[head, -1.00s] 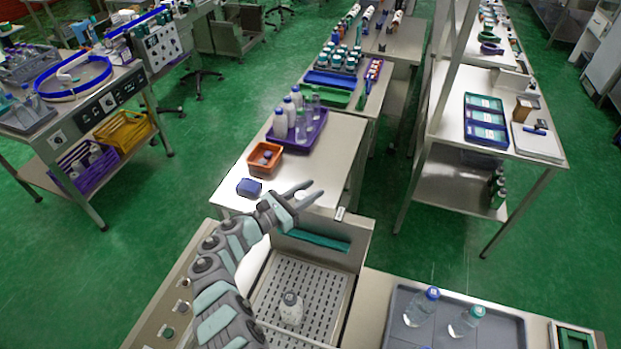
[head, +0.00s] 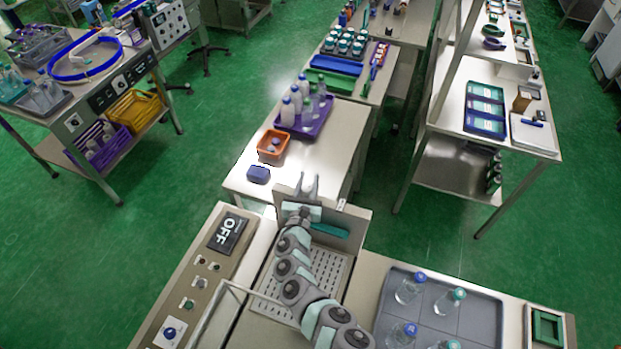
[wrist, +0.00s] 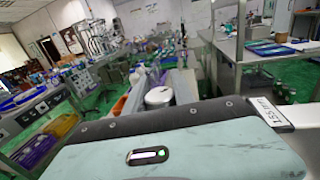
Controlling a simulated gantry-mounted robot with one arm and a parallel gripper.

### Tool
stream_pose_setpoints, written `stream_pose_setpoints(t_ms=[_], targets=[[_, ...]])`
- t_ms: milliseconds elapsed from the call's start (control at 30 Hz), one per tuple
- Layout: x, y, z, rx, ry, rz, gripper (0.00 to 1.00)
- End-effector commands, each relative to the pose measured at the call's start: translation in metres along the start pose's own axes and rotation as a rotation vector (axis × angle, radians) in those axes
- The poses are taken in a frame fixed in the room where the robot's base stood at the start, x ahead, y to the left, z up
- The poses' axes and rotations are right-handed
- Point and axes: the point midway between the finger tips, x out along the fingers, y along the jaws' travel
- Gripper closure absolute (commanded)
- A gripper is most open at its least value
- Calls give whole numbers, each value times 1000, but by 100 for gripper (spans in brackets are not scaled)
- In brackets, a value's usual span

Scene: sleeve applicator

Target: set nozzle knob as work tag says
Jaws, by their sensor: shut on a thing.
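My gripper (head: 307,186) is at the top edge of the machine's upright back panel (head: 352,216). In the wrist view, its two grey fingers (wrist: 158,86) are on either side of a white round knob-like part (wrist: 158,97), and the gripper is shut on it. I cannot tell a pointer or scale on the white part.
A control panel with an "OFF" display (head: 228,232) and a blue knob (head: 170,332) is at left. A grey tray (head: 473,338) with capped bottles is at right. An orange bin (head: 273,144) and blue box (head: 258,174) stand on the table beyond the back panel.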

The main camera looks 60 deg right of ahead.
Motion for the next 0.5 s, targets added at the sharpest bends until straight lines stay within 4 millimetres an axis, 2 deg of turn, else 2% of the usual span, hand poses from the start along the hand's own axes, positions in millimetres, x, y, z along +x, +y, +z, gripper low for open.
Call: stream_pose_setpoints(t_ms=[200,500], targets=[[-2,4,-8,-8,1,188,100],[-3,11,-7,-6,2,403,100]])
